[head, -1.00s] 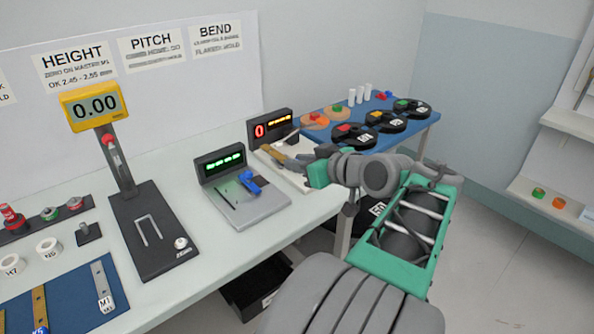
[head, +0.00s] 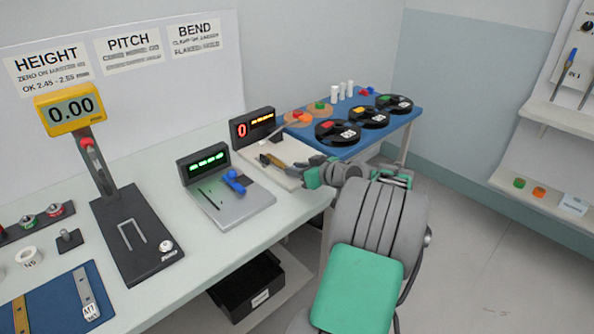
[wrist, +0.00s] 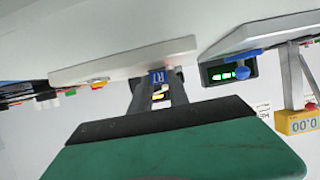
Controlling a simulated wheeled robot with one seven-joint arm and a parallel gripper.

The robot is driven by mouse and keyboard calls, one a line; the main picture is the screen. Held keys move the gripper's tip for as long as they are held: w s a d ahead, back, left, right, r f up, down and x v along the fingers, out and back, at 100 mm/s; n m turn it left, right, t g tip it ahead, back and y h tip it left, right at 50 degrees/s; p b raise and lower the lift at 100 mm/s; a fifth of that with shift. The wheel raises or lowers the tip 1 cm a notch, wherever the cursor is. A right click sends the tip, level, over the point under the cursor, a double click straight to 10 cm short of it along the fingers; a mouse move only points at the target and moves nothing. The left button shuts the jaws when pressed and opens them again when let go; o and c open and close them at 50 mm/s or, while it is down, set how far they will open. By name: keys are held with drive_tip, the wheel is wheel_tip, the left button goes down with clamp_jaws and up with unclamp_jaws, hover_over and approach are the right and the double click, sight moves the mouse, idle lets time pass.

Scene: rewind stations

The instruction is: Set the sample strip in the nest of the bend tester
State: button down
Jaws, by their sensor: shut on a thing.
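The bend tester (head: 253,127) stands at the right end of the bench, with a lit red "0" display and an off-white base plate. My gripper (head: 272,163) is at the front right of this plate. In the head view a small tan piece shows at the fingers. The tester's plate (wrist: 95,68) shows beyond the strip in the wrist view. The nest is hidden or too small to make out, and I cannot tell whether the strip touches the tester.
A grey pitch gauge (head: 230,208) with a blue clamp stands left of the tester. A height gauge (head: 130,235) is further left. A blue table (head: 385,128) with several reels is behind on the right. A black bin (head: 262,285) sits below the bench. Floor at right is clear.

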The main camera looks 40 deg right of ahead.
drive_tip(key=shift+f, duration=0.15)
drive_tip(key=c, duration=1.3)
unclamp_jaws()
drive_tip(key=shift+o, duration=0.2)
drive_tip(key=v, duration=1.2)
